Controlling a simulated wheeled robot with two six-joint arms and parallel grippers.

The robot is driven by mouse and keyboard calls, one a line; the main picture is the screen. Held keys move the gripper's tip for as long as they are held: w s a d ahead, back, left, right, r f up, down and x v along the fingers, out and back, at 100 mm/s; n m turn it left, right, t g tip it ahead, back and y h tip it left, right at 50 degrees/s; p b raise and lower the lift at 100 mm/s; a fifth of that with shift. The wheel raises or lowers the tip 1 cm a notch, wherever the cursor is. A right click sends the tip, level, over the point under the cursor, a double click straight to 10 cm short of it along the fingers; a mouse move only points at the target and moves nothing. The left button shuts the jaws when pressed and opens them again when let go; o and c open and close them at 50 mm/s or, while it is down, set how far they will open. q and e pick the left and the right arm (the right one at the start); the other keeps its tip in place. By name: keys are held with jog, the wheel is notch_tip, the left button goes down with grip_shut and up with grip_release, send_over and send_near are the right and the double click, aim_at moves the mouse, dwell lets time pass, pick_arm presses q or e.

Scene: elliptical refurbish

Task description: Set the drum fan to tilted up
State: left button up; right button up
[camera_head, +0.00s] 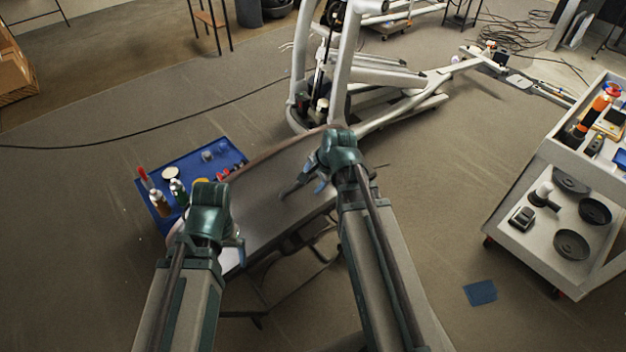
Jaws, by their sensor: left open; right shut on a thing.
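I cannot make out a drum fan for certain in the head view. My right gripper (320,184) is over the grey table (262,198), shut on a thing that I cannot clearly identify. A slim dark piece (292,188) shows just left of its fingertips. My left gripper (238,248) is open near the table's left front part, with its fingers mostly hidden behind my wrist.
A blue mat (196,158) with bottles and small items lies left of the table. A white elliptical machine (390,75) stands behind. A grey cart (535,238) with tools and black discs stands right. A blue square (480,292) and cables lie on the floor.

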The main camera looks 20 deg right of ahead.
jog(key=shift+r, duration=0.15)
jog(key=shift+s+d+r+p, duration=0.1)
jog(key=shift+s+r+p, duration=0.05)
jog(key=shift+r+p, duration=0.4)
jog(key=p+v, duration=1.1)
jog(key=v, duration=0.1)
jog(key=shift+s+r, duration=0.15)
jog(key=shift+r, duration=0.05)
jog(key=s+a+f+n+g+h+b, duration=0.1)
jog(key=s+a+f+n+g+b, duration=0.1)
jog(key=s+a+f+n, duration=0.3)
jog(key=s+a+f+n+g+h+b, duration=0.2)
jog(key=s+a+f+n+b, duration=0.3)
jog(key=a+n, duration=0.7)
jog(key=shift+a+n+g+b, duration=0.3)
jog(key=shift+a+n+g, duration=0.1)
jog(key=shift+a+g, duration=0.1)
